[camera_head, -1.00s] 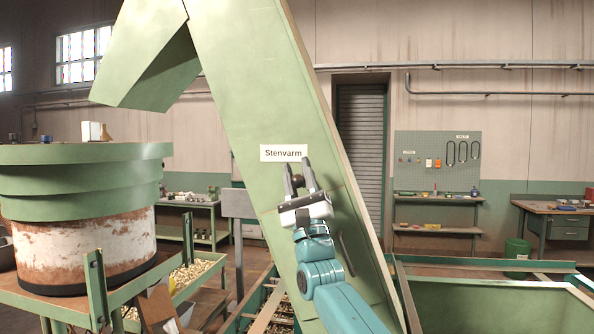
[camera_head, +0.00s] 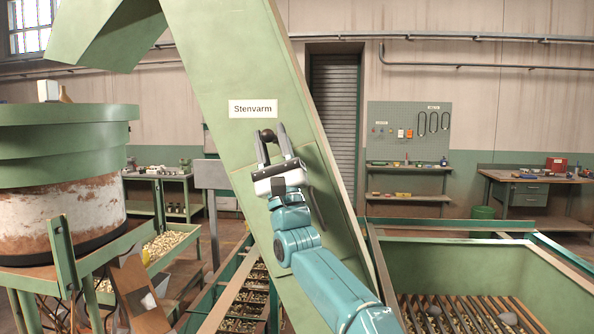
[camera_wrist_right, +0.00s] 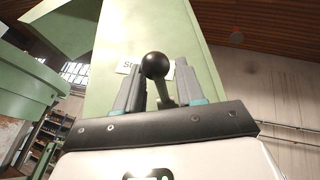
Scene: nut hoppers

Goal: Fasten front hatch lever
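The front hatch is a green panel (camera_head: 250,185) on the sloping green chute, below the white "Stenvarm" label (camera_head: 253,109). A dark ball knob of a lever (camera_head: 268,136) shows near the panel's upper edge. My right gripper (camera_head: 275,141) is open, its two grey fingers pointing up at the chute near the knob. In the right wrist view the black ball (camera_wrist_right: 155,65) and its grey stem appear between the spread fingers, with gaps beside the stem. Contact cannot be told. A second dark rod (camera_head: 315,207) shows right of my gripper. My left gripper is out of view.
A round green hopper (camera_head: 60,130) stands at the left, with a bin of nuts (camera_head: 163,242) beside it. A green hopper with a dark grate (camera_head: 450,310) is at the lower right. A pegboard (camera_head: 408,130) and workbenches stand far back.

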